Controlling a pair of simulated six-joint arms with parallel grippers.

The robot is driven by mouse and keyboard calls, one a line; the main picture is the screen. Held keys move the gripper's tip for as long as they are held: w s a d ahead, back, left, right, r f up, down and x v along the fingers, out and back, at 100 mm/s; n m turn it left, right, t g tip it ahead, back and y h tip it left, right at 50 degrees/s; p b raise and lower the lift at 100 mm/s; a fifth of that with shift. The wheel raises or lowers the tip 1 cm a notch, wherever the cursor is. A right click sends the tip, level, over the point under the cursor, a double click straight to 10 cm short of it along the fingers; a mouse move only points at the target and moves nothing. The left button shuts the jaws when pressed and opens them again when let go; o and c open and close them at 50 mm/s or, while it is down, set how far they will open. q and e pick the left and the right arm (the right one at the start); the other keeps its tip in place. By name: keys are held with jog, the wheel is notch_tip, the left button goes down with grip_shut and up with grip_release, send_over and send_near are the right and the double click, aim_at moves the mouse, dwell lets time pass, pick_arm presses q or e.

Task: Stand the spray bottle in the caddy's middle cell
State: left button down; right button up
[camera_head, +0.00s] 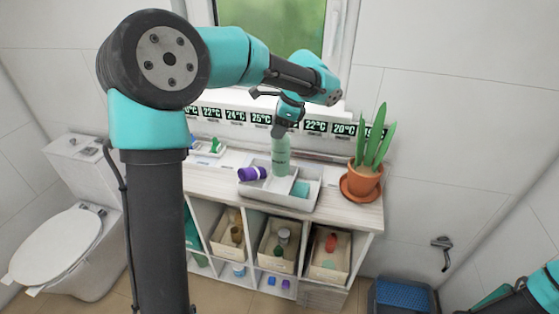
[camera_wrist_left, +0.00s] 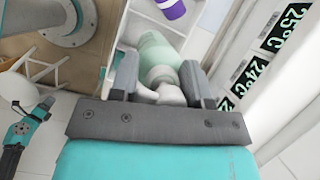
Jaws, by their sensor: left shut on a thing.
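The pale green spray bottle (camera_head: 281,157) is upright in the head view, with its lower end at the middle cell of the white caddy (camera_head: 272,197). I cannot tell whether its base touches the cell floor. My left gripper (camera_head: 286,123) is above the bottle, shut on its top. In the left wrist view the bottle (camera_wrist_left: 155,48) sits between the two fingers of the left gripper (camera_wrist_left: 160,78), its white neck nearest the palm. Only part of my right arm shows at the lower right; its gripper is out of view.
A purple bottle (camera_head: 252,173) lies in the caddy's left cell, and a teal item (camera_head: 300,188) is in the right cell. A potted plant (camera_head: 364,178) stands to the right on the cart top. The window and a row of temperature cards are behind.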

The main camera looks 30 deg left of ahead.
aim_at(279, 148)
pick_arm(q)
jog(key=shift+f, duration=1.85)
jog(key=shift+f, duration=1.95)
jog(key=c, duration=0.6)
grip_release()
jog(key=v, duration=1.2)
